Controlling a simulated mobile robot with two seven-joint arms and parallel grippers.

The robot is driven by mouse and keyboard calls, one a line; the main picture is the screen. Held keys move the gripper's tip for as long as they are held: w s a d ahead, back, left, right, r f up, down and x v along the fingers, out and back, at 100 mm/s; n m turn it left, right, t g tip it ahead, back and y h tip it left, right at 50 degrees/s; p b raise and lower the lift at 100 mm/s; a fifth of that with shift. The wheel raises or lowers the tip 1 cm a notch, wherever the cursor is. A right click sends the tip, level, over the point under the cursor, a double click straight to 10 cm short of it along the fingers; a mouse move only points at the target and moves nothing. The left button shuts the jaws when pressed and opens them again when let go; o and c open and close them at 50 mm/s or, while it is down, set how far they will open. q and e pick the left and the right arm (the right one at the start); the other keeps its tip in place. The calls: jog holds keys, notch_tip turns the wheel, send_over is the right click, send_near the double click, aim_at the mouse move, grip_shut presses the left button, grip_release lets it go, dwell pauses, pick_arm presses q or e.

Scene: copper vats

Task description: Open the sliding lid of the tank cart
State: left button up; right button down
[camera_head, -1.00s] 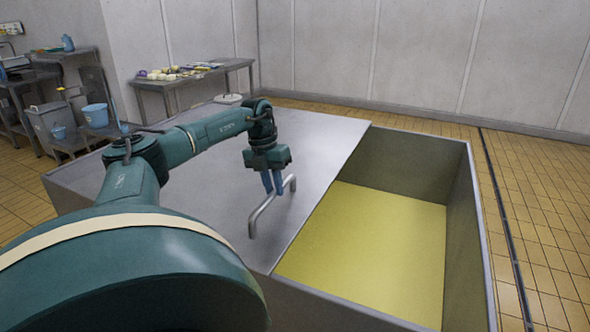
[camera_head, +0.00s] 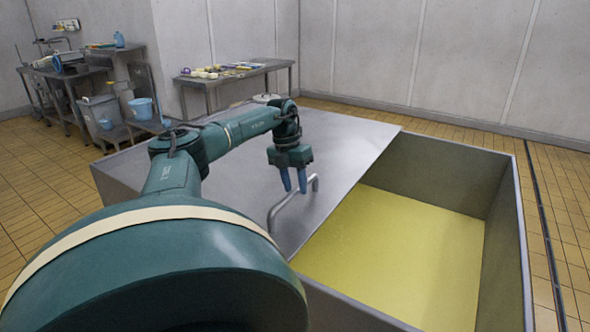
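The tank cart is a large grey metal box with a flat sliding lid (camera_head: 345,150) over its left part. The right part is uncovered and shows a yellow content (camera_head: 400,255) inside. A bent metal bar handle (camera_head: 281,207) stands on the lid near its right edge. My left gripper (camera_head: 295,190) points down at the far part of the handle, with its two blue fingers apart. The fingertips overlap the bar in the picture; I cannot tell whether they touch it. My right gripper is not in view.
A metal table with small items (camera_head: 235,72) stands against the back wall. Work tables, a grey bin (camera_head: 102,117) and a blue bucket (camera_head: 141,108) are at the left. Tiled floor (camera_head: 562,200) is clear right of the tank.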

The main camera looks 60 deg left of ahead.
pick_arm(q)
jog(key=shift+o, duration=0.3)
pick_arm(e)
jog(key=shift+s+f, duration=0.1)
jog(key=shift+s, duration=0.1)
pick_arm(q)
jog(key=shift+r, duration=0.2)
notch_tip(320, 180, up, 13)
jog(key=s+a+p, duration=0.1)
jog(key=a+p, duration=0.1)
jog(key=shift+f, duration=0.2)
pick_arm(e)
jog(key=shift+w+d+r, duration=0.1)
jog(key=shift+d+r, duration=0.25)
pick_arm(q)
jog(key=shift+s, duration=0.1)
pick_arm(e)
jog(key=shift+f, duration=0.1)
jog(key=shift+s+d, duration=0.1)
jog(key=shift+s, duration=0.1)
